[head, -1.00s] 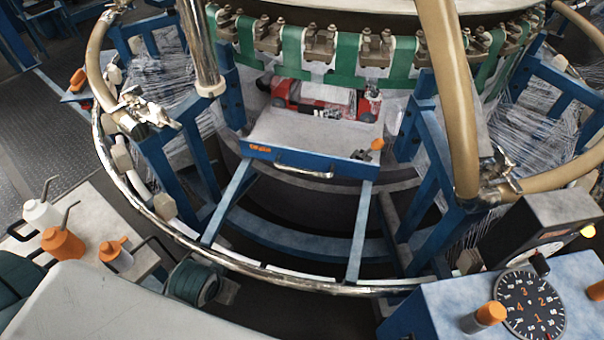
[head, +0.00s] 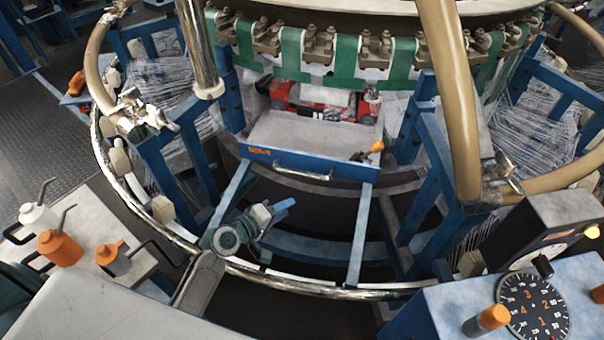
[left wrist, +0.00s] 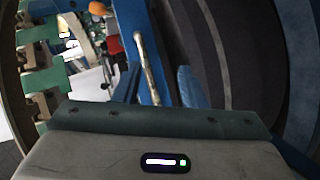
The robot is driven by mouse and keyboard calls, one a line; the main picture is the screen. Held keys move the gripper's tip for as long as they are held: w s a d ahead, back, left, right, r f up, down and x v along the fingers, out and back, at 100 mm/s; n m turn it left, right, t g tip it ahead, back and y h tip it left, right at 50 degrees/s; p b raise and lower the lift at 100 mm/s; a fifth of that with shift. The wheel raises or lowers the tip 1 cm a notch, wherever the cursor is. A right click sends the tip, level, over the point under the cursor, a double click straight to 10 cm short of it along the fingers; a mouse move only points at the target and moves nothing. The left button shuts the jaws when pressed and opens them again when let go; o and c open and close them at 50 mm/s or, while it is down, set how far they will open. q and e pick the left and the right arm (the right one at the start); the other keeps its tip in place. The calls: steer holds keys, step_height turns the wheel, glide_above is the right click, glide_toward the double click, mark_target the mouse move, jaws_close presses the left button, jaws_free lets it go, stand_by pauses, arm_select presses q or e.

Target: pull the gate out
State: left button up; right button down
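The gate (head: 262,153) is a pale, flat-topped tray with a blue front panel and a curved metal handle (head: 303,173). It sits under the green-strapped ring, between blue posts. My left gripper (head: 277,212) is below and in front of the handle, apart from it, with its blue-tipped fingers pointing right. In the left wrist view the handle (left wrist: 148,68) stands upright in the picture, ahead of the fingers. A blue fingertip (left wrist: 190,87) shows to its right and another seems to show to its left, so the gripper looks open and empty. My right gripper is out of view.
A shiny round rail (head: 310,291) curves across the front, under my left arm. Two blue rails run forward from the gate over open space. A control box with a dial (head: 533,306) stands front right. Orange and white oilers (head: 60,248) stand at left.

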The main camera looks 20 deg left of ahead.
mark_target(300, 175)
arm_select(q)
steer(key=w+n+t, duration=0.1)
steer(key=w, duration=0.4)
steer(key=w+f+n, duration=0.1)
steer(key=w+n, duration=0.1)
steer(key=w, duration=0.3)
steer(key=w+n+t+y, duration=0.1)
steer(key=w, duration=0.3)
steer(key=shift+w+d+f+n+t, duration=0.25)
steer(key=shift+w+d+n+t, duration=0.05)
steer(key=shift+w+d+n, duration=0.1)
steer(key=shift+c, duration=0.2)
jaws_close()
